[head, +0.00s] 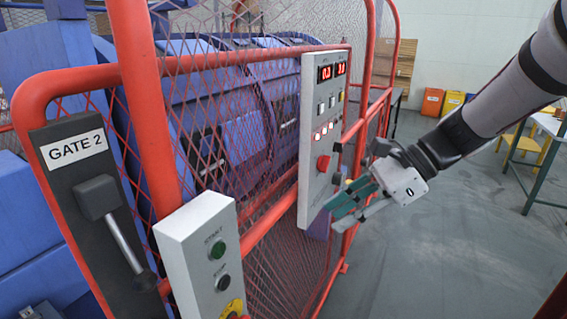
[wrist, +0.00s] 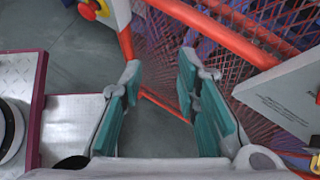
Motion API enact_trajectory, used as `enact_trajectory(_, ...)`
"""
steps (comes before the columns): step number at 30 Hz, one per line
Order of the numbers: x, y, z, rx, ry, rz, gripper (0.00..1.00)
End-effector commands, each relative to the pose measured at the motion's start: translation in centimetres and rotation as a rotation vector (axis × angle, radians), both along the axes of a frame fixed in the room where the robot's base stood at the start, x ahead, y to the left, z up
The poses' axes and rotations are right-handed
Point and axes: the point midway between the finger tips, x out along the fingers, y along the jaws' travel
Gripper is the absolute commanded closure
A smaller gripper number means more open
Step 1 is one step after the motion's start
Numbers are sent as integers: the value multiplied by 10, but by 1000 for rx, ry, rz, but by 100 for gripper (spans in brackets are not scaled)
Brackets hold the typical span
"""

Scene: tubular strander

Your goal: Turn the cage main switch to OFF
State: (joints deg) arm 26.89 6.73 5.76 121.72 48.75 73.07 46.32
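No switch labelled as the cage main switch can be read in either view. The grey control panel (head: 313,135) on the red cage frame carries red displays, several buttons, a red mushroom button (head: 323,163) and a dark knob (head: 336,179). My gripper (head: 338,211) is in front of this panel's lower part, and its teal fingers overlap the panel edge in the head view. In the wrist view my gripper (wrist: 160,75) is open, with nothing between its fingers. A panel with small print (wrist: 285,98) is right of the fingers there.
A white START/STOP box (head: 205,250) has a partly cut-off yellow and red control (head: 234,308) at its bottom. A GATE 2 latch plate (head: 80,165) with a lever is at left. Red mesh fencing (head: 240,130) borders the machine. The grey floor (head: 450,240) at right is open.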

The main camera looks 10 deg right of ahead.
Motion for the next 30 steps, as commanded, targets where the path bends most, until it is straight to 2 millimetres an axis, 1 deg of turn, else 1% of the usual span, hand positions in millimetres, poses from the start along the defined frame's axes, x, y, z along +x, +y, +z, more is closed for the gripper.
enact_trajectory(1, 16, -9, -2, 80, 61, -83, 71)
enact_trajectory(5, 57, -34, -4, 303, 214, -291, 71)
enact_trajectory(6, 69, -45, -5, 376, 258, -351, 71)
enact_trajectory(8, 86, -62, -8, 485, 323, -439, 71)
enact_trajectory(9, 97, -74, -10, 556, 365, -492, 71)
enact_trajectory(12, 119, -105, -15, 722, 452, -603, 71)
enact_trajectory(15, 133, -132, -20, 849, 512, -678, 71)
enact_trajectory(18, 142, -149, -24, 931, 548, -722, 71)
enact_trajectory(21, 146, -156, -25, 968, 564, -739, 71)
enact_trajectory(23, 148, -154, -25, 974, 567, -741, 71)
enact_trajectory(26, 153, -145, -24, 972, 568, -737, 71)
enact_trajectory(30, 167, -124, -24, 970, 568, -736, 71)
